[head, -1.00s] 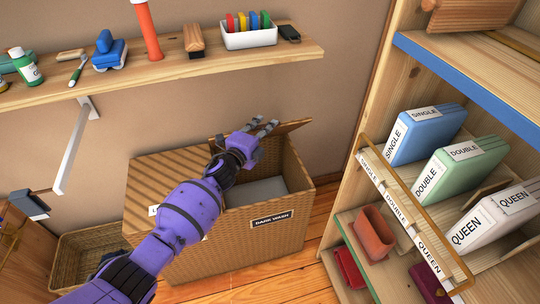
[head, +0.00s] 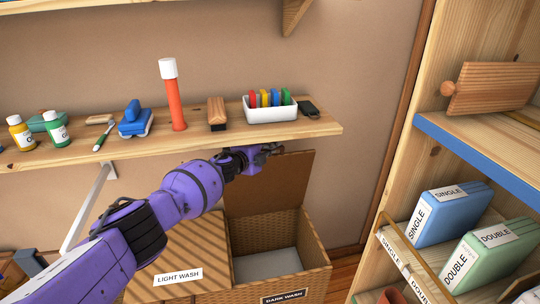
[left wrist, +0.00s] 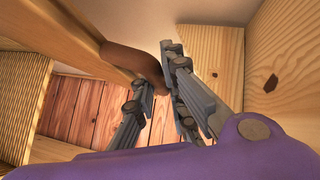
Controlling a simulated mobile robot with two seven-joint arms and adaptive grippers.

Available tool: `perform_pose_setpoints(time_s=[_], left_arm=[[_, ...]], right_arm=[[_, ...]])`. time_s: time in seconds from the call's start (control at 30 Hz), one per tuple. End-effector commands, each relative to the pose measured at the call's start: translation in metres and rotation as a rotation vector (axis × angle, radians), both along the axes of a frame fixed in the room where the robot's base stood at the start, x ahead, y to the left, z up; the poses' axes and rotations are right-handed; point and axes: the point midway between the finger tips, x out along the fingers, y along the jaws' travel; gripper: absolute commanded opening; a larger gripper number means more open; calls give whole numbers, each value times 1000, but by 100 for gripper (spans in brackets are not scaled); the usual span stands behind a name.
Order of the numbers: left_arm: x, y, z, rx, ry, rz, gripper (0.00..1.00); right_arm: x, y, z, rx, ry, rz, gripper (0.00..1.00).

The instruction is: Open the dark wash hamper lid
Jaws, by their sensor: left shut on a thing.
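The dark wash hamper (head: 318,262) is the right section of a wicker box, labelled DARK WASH at its front. Its lid (head: 275,190) stands raised, nearly upright, with the plain brown underside facing me. The pale inside of the hamper shows. My left gripper (head: 258,152) is at the lid's top edge, just under the wall shelf. In the left wrist view its fingers (left wrist: 160,95) are shut on a brown tab (left wrist: 132,60) that appears to belong to the lid. My right gripper is not in view.
The light wash lid (head: 185,245) is closed on the left section. The wall shelf (head: 190,143), close above my gripper, holds bottles, brushes and a white tray (head: 270,114). A shelving unit (head: 425,135) with labelled bedding stands at the right.

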Motion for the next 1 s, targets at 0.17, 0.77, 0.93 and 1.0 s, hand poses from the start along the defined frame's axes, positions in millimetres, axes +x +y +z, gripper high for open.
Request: perform_pose_setpoints(time_s=[0.17, 0.77, 0.93, 1.0], left_arm=[[8, 1, 4, -6, 24, -2, 0], [12, 1, 4, -13, 43, -6, 0], [12, 1, 3, -13, 44, -4, 25], [12, 2, 3, -13, 44, -4, 31]], right_arm=[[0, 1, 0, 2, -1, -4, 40], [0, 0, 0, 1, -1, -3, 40], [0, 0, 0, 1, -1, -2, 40], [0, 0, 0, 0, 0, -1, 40]])
